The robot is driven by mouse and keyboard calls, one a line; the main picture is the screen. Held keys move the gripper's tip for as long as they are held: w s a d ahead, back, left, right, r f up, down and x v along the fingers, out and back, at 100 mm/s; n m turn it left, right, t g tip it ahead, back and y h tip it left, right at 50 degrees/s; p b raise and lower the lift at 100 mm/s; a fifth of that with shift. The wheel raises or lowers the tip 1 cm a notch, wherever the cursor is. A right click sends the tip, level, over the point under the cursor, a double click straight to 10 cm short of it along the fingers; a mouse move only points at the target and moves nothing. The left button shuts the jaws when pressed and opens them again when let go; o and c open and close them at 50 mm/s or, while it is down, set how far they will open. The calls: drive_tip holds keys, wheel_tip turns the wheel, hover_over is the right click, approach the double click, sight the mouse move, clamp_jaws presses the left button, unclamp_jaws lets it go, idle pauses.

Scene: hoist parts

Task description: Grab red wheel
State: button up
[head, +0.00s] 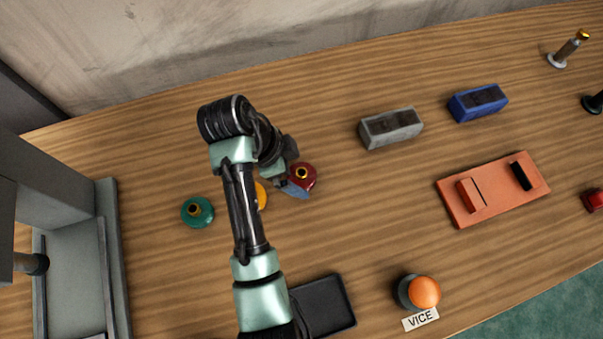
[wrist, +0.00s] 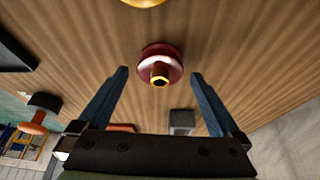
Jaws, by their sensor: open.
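The red wheel (head: 305,177) is a dark red disc with a gold hub, lying on the wooden table beside my gripper (head: 297,186) in the head view. My arm and gripper hide part of it there. In the wrist view the red wheel (wrist: 160,66) is near the top centre, with its gold hub facing the camera. My gripper (wrist: 160,80) is open, its two blue fingers on either side in the picture. The wheel appears between and slightly beyond the fingertips. No contact shows, and I cannot tell the exact height of the fingers.
A yellow wheel (head: 261,195) is partly hidden behind my arm, with a green wheel (head: 198,212) to its left. A grey block (head: 391,128), blue block (head: 478,102) and orange plate (head: 510,196) lie right. A black tray (head: 322,306) is near the front.

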drive_tip(key=shift+x, duration=0.95)
drive_tip(key=shift+c, duration=0.3)
drive_tip(key=shift+r, duration=0.1)
clamp_jaws()
